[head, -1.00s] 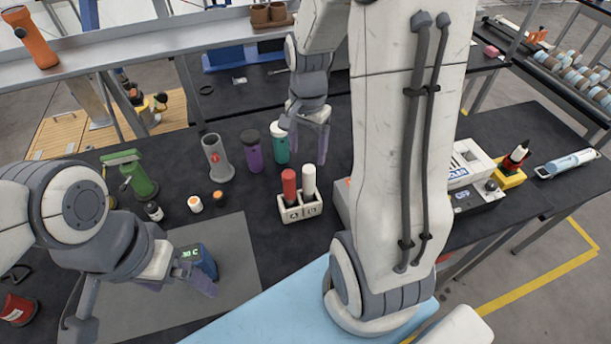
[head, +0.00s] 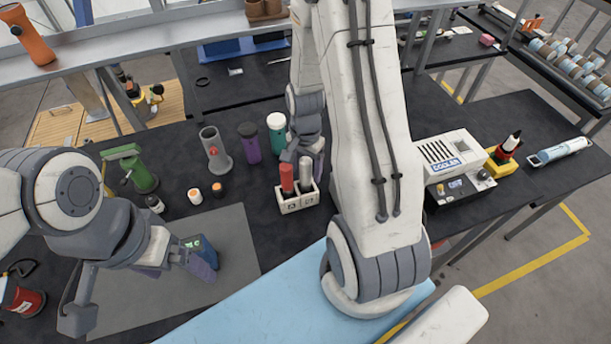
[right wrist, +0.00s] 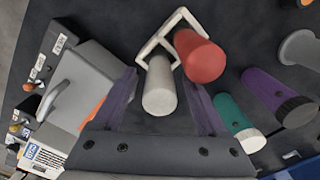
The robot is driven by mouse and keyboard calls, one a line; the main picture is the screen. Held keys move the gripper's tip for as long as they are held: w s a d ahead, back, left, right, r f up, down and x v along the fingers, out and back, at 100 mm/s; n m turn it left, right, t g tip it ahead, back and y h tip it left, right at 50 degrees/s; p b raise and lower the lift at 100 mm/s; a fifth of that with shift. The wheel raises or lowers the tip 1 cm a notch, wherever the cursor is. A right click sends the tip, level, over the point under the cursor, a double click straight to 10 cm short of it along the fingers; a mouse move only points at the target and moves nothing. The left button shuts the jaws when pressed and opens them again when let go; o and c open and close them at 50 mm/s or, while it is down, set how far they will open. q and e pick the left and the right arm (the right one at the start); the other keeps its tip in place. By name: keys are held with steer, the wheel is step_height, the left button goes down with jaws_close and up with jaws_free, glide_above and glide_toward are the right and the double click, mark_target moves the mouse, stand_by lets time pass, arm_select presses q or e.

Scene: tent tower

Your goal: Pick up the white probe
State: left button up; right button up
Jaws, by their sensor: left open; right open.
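The white probe (head: 306,172) stands upright in a white two-slot holder (head: 299,204), beside the red probe (head: 287,178). It looks greyish in the arm's shade. My right gripper (head: 304,163) is open and right above the holder. In the right wrist view the white probe (right wrist: 160,88) lies between the two purple fingers, which look apart from it. The red probe (right wrist: 200,57) is just outside the right-hand finger. My left gripper (head: 178,266) is open, low over the grey mat, by a small device with a green display (head: 205,246).
A white boxy machine (head: 452,155) stands right of my arm.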

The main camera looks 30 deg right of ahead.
jaws_close()
steer(key=shift+r, duration=0.1)
